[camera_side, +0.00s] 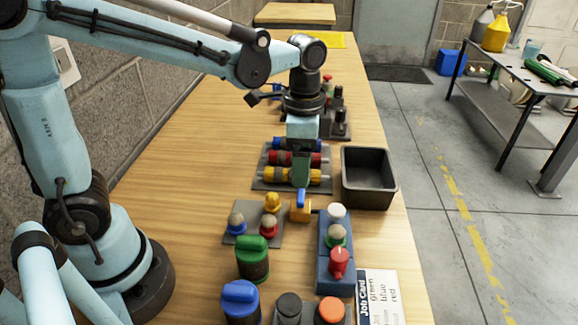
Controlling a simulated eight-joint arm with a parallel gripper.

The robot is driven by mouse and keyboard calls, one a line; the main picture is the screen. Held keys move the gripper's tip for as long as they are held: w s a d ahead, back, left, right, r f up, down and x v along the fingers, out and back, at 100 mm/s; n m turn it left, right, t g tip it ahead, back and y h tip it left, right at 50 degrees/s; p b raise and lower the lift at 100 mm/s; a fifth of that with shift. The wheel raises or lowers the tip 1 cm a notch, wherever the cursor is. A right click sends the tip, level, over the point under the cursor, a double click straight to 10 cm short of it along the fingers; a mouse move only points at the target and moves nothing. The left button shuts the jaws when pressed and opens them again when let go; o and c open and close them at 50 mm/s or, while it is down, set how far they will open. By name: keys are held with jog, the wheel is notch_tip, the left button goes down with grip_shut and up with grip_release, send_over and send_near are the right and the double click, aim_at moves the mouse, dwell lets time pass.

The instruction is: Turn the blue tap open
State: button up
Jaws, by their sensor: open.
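The blue tap (301,200) has a small upright blue handle on a yellow-brass body and stands near the middle of the table. My gripper (301,181) points down directly above and slightly behind the tap handle. Its fingers are seen nearly edge-on, and their tips are very close to the top of the handle. I cannot tell whether they touch it or straddle it. Nothing shows held between the fingers.
Behind the tap, a grey pad (262,183) carries red and yellow cylinders, with a dark bin (372,195) to the right. A knob pad (240,236) lies left, a blue block (337,290) right. Blue-topped (240,297) and green-topped (253,258) jars stand in front, near a job card (380,300).

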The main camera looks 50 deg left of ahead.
aim_at(301, 195)
notch_tip(301, 195, down, 7)
jog(key=shift+f, duration=0.2)
dwell(0.3)
jog(key=c, duration=1)
jog(key=shift+c, duration=0.2)
